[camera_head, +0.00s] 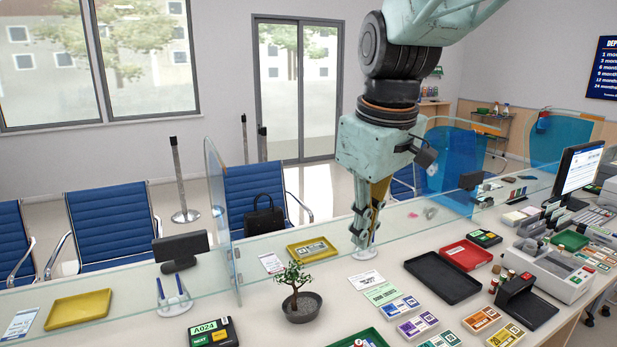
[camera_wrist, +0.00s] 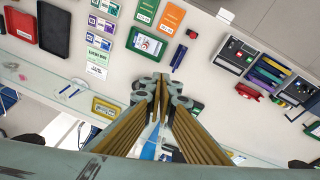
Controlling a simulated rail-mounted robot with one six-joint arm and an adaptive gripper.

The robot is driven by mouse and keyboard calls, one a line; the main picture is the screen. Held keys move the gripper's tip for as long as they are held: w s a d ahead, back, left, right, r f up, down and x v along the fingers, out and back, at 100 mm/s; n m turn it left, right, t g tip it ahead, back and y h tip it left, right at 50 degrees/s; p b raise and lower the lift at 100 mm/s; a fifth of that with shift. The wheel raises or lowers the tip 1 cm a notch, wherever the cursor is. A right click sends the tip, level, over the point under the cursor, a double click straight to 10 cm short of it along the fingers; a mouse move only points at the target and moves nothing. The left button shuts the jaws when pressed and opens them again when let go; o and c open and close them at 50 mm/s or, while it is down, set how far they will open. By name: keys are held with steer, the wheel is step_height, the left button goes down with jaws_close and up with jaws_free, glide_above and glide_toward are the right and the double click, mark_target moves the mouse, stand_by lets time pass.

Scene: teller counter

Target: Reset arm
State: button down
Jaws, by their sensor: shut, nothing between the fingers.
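My gripper (camera_head: 367,238) points down over the teller counter (camera_head: 345,300), near the glass partition line in the head view. Its fingers are shut with nothing between them. In the wrist view the closed fingertips (camera_wrist: 160,84) meet at the middle of the picture, and the counter lies below them. My arm comes down from the top of the head view. How high the fingertips are above the counter is hard to tell.
A yellow tray (camera_head: 312,249), potted plant (camera_head: 300,305), black tray (camera_head: 443,278) and red tray (camera_head: 465,254) lie around the gripper. The glass partition (camera_head: 221,215) stands to the left. A monitor (camera_head: 580,172) stands at the right. A green tray (camera_wrist: 147,42) shows in the wrist view.

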steer(key=s+d+f+m+b, duration=0.1)
steer(key=s+d+m, duration=0.3)
steer(key=s, duration=1)
steer(key=s+d+f+m+t, duration=0.1)
steer(key=s+d+m, duration=0.3)
steer(key=s, duration=1)
steer(key=shift+d+f+b, duration=0.35)
steer(key=shift+d, duration=1)
steer(key=shift+f, duration=0.1)
step_height(320, 180, down, 13)
steer(key=b, duration=1.3)
